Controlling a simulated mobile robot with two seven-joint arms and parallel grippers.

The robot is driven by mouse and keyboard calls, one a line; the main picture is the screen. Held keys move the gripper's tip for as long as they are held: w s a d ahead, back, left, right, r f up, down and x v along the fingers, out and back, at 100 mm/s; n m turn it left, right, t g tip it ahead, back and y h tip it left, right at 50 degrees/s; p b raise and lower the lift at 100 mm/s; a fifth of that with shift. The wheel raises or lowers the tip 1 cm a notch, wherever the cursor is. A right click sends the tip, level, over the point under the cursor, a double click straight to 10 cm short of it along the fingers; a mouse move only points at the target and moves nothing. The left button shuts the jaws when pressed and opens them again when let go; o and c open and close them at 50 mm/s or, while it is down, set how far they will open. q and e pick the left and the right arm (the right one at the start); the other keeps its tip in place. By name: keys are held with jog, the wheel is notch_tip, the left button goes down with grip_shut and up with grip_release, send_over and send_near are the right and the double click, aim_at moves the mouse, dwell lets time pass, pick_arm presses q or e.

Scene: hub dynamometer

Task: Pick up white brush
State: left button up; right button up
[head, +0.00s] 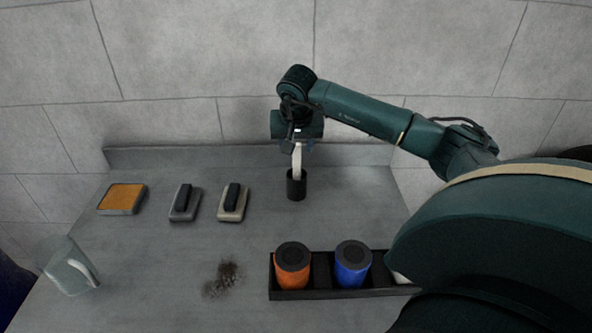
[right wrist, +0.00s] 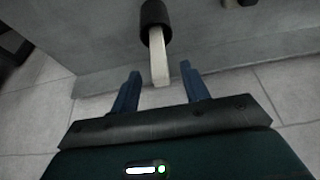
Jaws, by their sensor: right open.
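A white bar-like handle (head: 297,160), apparently the white brush, stands upright in a small black cup (head: 296,186) at the back of the grey table. Its lower end is hidden in the cup. In the right wrist view the handle (right wrist: 159,58) sticks out of the black cup (right wrist: 156,16) toward my right gripper (right wrist: 162,84). The two blue fingers are open, with the handle's end close to the gap between them. In the head view the right gripper (head: 298,146) is above the cup, its fingers hard to make out. My left gripper is not in view.
Left of the cup lie a cream block with a black grip (head: 232,203), a grey one (head: 185,203) and an orange-topped pad (head: 122,199). A black rack (head: 320,294) holds orange (head: 292,268) and blue (head: 351,266) canisters. A clear jug (head: 68,268) stands front left; dark crumbs (head: 223,279) lie mid-table.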

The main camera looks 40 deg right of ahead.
aim_at(297, 155)
jog(key=p+x, duration=0.1)
jog(key=x, duration=0.4)
jog(key=shift+w+d+f, duration=0.2)
jog(key=shift+w+d, duration=0.05)
jog(key=shift+w, duration=0.05)
grip_shut()
